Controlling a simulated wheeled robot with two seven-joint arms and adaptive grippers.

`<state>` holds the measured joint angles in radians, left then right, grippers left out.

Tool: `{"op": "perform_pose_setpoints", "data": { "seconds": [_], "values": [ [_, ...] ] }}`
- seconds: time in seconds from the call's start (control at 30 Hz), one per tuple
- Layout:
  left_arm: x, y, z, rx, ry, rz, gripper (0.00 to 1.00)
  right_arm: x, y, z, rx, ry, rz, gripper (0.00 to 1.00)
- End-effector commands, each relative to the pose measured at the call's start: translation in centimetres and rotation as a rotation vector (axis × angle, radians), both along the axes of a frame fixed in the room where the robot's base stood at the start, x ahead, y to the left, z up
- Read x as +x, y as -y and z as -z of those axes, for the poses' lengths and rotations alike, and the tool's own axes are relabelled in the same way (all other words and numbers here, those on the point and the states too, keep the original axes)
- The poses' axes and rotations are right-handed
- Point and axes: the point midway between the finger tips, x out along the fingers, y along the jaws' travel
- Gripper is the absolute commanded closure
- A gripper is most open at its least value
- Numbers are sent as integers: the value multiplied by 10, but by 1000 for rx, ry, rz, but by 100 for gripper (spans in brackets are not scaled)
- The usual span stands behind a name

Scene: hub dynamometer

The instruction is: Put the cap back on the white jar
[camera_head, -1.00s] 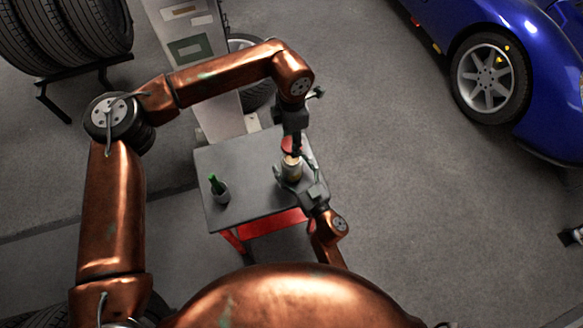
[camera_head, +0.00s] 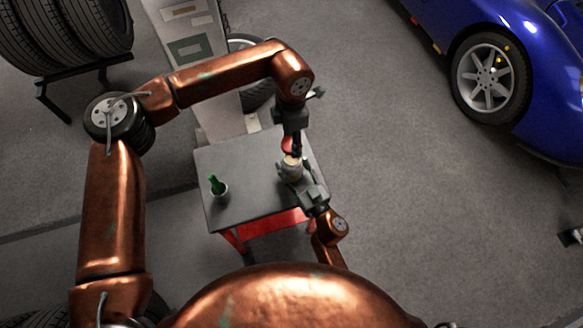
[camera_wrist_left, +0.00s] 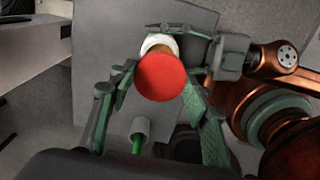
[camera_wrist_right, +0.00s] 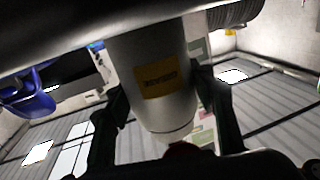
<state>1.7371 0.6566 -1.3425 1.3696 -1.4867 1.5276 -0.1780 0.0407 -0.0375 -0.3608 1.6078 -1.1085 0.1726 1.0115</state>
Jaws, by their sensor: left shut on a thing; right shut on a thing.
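A yellow label shows on the jar (camera_wrist_right: 158,78) in the right wrist view. My right gripper (camera_head: 298,174) is shut on the jar's side. The red cap (camera_head: 287,145) is in my left gripper (camera_head: 290,146), which is shut on it from above. In the left wrist view the cap (camera_wrist_left: 161,77) sits between the two fingers, with the jar's pale rim (camera_wrist_left: 159,43) partly hidden behind it. The cap appears above the jar and a little off to one side; the exact gap is unclear.
The tabletop's middle is clear. A tall pale machine (camera_head: 205,60) stands behind, and a blue car (camera_head: 480,30) at the right.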

Motion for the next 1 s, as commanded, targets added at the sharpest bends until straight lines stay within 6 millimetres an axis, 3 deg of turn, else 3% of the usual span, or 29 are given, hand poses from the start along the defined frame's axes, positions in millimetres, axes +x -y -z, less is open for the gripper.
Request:
{"op": "perform_pose_setpoints", "data": {
  "seconds": [0.27, 0.6, 1.0],
  "values": [
    [0, 0, 6, 1, -1, 0, 63, 0, 0, 0, 0, 0, 0, 94],
    [0, 1, 49, 1, 1, 0, 63, 0, 0, 0, 0, 0, 0, 94],
    [0, 1, 50, 1, 1, 0, 63, 0, 0, 0, 0, 0, 0, 94]
  ]
}}
